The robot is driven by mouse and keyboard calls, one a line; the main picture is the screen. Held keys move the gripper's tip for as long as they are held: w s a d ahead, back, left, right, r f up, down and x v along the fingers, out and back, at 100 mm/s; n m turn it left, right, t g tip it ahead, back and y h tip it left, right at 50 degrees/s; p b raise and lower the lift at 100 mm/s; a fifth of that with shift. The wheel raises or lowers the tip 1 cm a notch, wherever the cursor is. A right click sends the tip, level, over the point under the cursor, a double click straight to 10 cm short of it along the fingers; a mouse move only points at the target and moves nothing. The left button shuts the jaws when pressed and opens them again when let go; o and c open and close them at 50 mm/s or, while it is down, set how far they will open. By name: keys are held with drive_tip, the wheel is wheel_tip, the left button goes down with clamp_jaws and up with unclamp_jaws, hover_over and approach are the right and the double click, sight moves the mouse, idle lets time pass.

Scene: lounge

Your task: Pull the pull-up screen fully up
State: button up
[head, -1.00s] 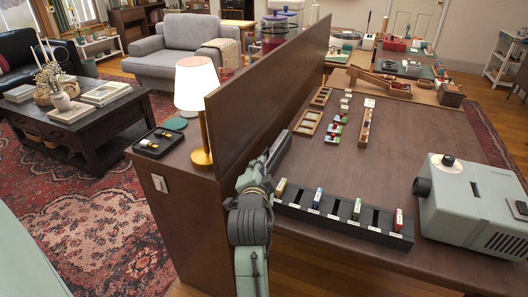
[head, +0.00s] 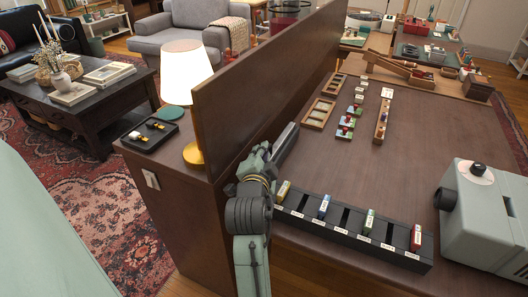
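I cannot pick out a pull-up screen for certain in the head view. An upright dark brown panel (head: 262,85) stands between a lamp-side cabinet and the desk, but I cannot tell whether it is part of the screen. My arm rises in the lower middle, close to the panel's near end. Its dark far end (head: 284,147) reaches up beside the panel on the desk side. The fingertips cannot be made out, and nothing is clearly seen held.
A lit lamp (head: 187,85) and black tray (head: 150,134) stand on the cabinet (head: 180,210). Right of my arm, the desk (head: 350,170) bears a black slotted rack (head: 335,232) and a grey-green projector (head: 485,215). A low black table (head: 85,125) stands on the red rug at left.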

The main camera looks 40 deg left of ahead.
clamp_jaws()
idle(0.7)
